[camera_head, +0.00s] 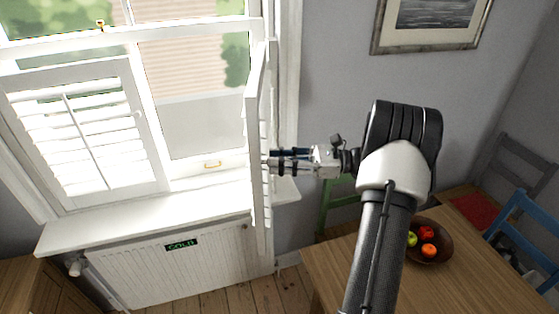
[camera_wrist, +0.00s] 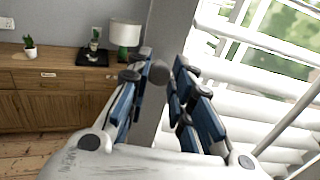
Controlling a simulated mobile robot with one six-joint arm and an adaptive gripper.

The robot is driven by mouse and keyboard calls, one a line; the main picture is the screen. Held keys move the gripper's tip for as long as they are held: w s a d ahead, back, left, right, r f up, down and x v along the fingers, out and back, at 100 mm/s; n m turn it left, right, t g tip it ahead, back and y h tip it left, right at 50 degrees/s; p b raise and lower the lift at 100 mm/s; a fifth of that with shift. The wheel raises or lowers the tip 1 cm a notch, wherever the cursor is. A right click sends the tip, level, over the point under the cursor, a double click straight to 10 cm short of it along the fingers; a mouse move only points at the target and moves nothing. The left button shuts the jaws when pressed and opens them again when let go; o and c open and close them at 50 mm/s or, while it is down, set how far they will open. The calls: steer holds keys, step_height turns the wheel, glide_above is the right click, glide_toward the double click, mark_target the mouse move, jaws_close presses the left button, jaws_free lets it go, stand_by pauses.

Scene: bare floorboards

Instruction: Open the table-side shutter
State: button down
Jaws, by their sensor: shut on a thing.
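The table-side shutter (camera_head: 254,140) is the white louvred panel on the right of the window. It stands swung out from the window, seen nearly edge-on in the head view. My gripper (camera_head: 272,163) reaches it from the right, with its fingers at the panel. In the wrist view, the blue-padded fingers (camera_wrist: 160,95) come close around a small grey round knob (camera_wrist: 158,72) in front of the shutter's shaded stile. My gripper is shut on this knob; the exact contact is partly hidden by the fingers. White slats (camera_wrist: 250,100) fill the right of the wrist view.
The other shutter (camera_head: 85,130) covers the lower left of the window. A white sill (camera_head: 150,228) and radiator (camera_head: 170,270) lie below. A wooden table (camera_head: 455,265) with a fruit bowl (camera_head: 432,252) is at right, near a green chair (camera_head: 340,200) and a blue chair (camera_head: 530,220).

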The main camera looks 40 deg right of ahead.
steer(key=c, duration=1.4)
jaws_free()
steer(key=v, duration=1.2)
